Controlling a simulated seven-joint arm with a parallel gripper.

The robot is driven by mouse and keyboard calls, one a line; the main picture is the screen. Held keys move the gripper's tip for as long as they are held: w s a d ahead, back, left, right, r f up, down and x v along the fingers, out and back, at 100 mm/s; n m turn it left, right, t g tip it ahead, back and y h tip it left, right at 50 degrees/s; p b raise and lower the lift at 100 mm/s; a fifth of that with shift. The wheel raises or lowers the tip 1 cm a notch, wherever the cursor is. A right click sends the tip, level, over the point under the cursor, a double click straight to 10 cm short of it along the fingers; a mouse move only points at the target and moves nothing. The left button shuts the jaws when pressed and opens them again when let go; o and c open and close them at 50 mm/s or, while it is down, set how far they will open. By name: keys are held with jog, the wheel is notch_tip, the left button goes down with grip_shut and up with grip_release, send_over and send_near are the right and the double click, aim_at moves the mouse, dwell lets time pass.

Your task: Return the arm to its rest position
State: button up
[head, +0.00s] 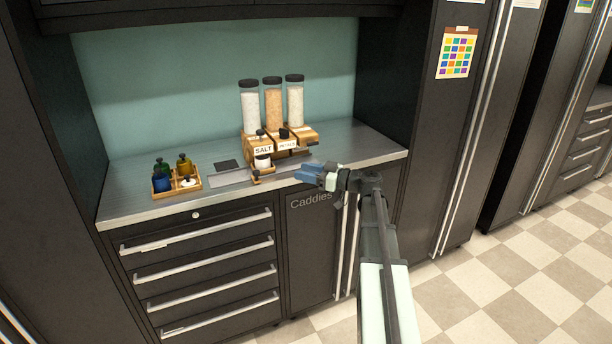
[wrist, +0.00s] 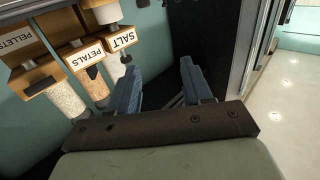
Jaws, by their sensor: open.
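My gripper (head: 309,173) is at the front edge of the counter, to the right of the dispensers, with my arm reaching in from the lower right. In the wrist view my gripper (wrist: 162,82) shows two blue fingers spread apart with nothing between them. It touches nothing that I can see.
A wooden dispenser stand (head: 307,132) with three black-lidded cylinders stands on the metal counter (head: 350,143). SALT (wrist: 121,40), PETALS (wrist: 81,57) and PELLETS (wrist: 16,40) labels show upside down. A wooden caddy (head: 188,189) with small containers sits left. Black cabinets flank the counter.

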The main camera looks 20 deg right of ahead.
dwell(0.5)
jog(key=s+f+m+g+h, duration=0.3)
jog(key=s+f+m, duration=0.2)
jog(key=f, duration=0.6)
jog(key=s+f+m+g+h, duration=0.35)
jog(key=s+f+m, duration=0.2)
jog(key=f, duration=0.55)
jog(key=s+f+m+g+h, duration=0.3)
jog(key=s+f+m, duration=0.2)
jog(key=f, duration=0.6)
jog(key=s+a+f+n+g+h, duration=0.1)
jog(key=s+a+f+n+g, duration=0.1)
jog(key=s+a+f, duration=0.5)
jog(key=s+a+f+n+g+h, duration=0.1)
jog(key=s+a+f+g, duration=0.3)
jog(key=s, duration=1.4)
jog(key=s+a+f+n+g+h, duration=0.1)
jog(key=s+a+f+n+g, duration=0.2)
jog(key=s+a+f, duration=0.7)
notch_tip(320, 180, down, 5)
jog(key=shift+s+f+g, duration=0.2)
jog(key=shift+s+g, duration=0.35)
jog(key=shift+s, duration=0.65)
